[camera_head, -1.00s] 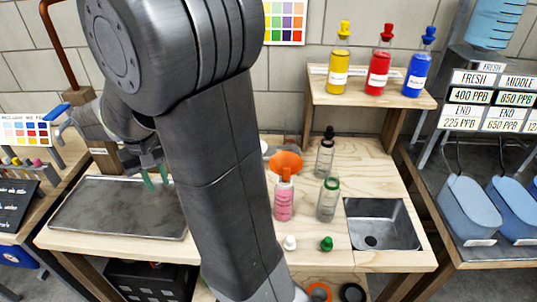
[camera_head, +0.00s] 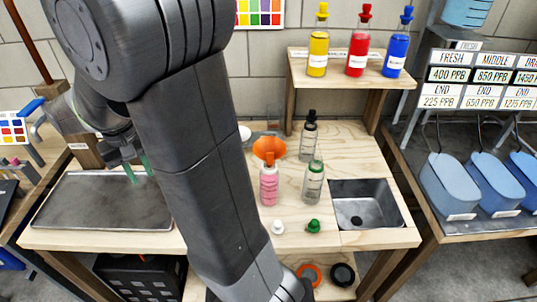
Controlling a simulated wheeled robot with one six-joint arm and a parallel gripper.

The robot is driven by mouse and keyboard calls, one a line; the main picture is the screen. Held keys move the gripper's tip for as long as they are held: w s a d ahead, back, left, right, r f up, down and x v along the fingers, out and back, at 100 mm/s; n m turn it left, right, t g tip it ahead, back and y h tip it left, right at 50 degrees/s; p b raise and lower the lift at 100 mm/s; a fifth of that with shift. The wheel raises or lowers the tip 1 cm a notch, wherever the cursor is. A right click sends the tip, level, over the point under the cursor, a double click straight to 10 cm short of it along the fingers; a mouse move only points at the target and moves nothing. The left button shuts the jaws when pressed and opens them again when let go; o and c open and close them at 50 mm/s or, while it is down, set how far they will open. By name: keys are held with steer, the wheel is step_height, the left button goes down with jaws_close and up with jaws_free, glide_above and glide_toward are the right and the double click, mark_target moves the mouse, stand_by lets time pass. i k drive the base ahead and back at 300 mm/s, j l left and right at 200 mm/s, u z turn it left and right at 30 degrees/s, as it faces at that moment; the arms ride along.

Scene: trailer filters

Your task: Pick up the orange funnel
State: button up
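The orange funnel (camera_head: 269,151) stands upright behind or in the mouth of the bottle of pink liquid (camera_head: 269,186), right of my arm on the wooden workbench; I cannot tell which. My gripper (camera_head: 138,172) is to the left, above the grey metal tray (camera_head: 105,201), well away from the funnel. Its greenish fingertips point down and show a gap between them, with nothing seen in it. My large dark arm crosses the picture between gripper and funnel and hides part of the bench.
A green-necked bottle (camera_head: 313,182) and a dark-capped bottle (camera_head: 309,137) stand close to the right of the funnel. A white cap (camera_head: 278,227) and a green cap (camera_head: 313,226) lie in front. A sink (camera_head: 366,204) is at right, a shelf with colored bottles (camera_head: 352,57) behind.

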mark_target(270, 149)
steer(key=k+l+u, duration=0.15)
steer(key=l+u, duration=0.2)
steer(key=k+l+u, duration=0.15)
steer(key=u, duration=0.2)
steer(key=k+l+u, duration=0.2)
steer(key=u, duration=0.15)
